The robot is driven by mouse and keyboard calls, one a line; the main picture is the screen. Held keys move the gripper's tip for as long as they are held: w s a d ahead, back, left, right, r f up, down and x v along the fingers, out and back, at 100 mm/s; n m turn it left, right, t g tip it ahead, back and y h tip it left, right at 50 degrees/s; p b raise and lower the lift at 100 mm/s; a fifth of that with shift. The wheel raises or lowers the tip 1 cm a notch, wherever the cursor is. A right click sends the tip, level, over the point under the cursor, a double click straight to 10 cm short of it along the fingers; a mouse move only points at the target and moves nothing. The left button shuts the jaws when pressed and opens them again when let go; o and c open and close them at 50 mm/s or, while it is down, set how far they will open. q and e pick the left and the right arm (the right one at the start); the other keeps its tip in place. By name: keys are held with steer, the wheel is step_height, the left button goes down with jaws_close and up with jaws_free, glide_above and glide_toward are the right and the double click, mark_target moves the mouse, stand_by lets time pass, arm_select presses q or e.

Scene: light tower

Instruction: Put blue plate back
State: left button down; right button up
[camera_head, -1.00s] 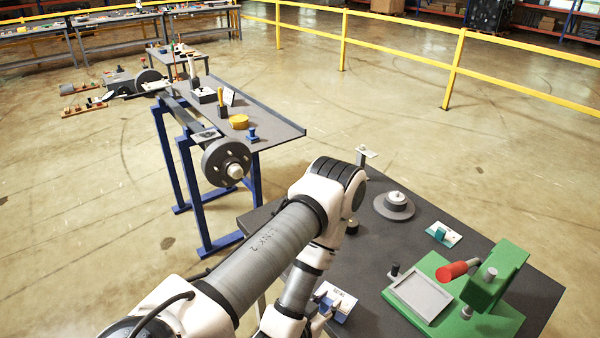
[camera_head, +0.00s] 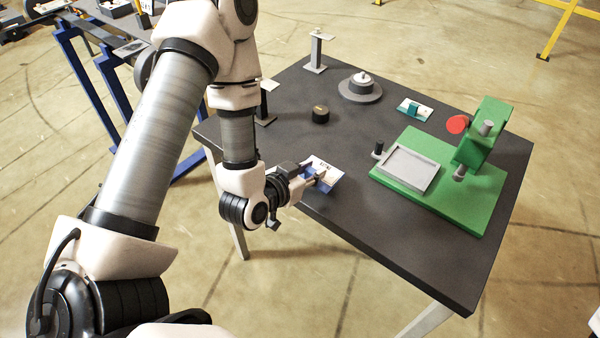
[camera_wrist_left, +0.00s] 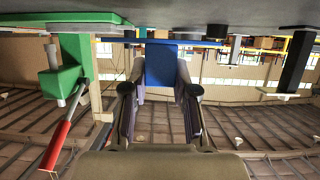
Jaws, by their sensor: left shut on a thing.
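The blue plate (camera_wrist_left: 161,65) stands between the two fingers of my left gripper in the left wrist view, which appears upside down. My left gripper (camera_head: 316,176) is shut on it at the near left edge of the dark table (camera_head: 345,215). In the head view the gripper partly hides a small white card-like piece with blue on it (camera_head: 328,170). I cannot tell from the head view whether the blue plate touches the table. My right gripper is not in view.
A green press (camera_head: 481,200) with a red handle (camera_head: 457,124) and a grey tray (camera_head: 410,168) stands to the right. A round grey base (camera_head: 360,88), a small white-and-teal piece (camera_head: 413,110), a black cylinder (camera_head: 320,114) and a grey stand (camera_head: 317,52) are farther back. The front tabletop is clear.

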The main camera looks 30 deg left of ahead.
arm_select(q)
steer(key=w+a+p, duration=0.2)
steer(key=w+a, duration=0.2)
steer(key=a, duration=0.1)
steer(key=shift+w+f, duration=0.1)
steer(key=shift+w, duration=0.25)
steer(key=f, duration=0.3)
steer(key=shift+a+f, duration=0.25)
steer(key=shift+w+d+f, duration=0.1)
steer(key=shift+w+f, duration=0.1)
steer(key=shift+f, duration=0.05)
steer(key=shift+s+f, duration=0.1)
steer(key=c, duration=1)
jaws_free()
steer(key=shift+o, duration=0.5)
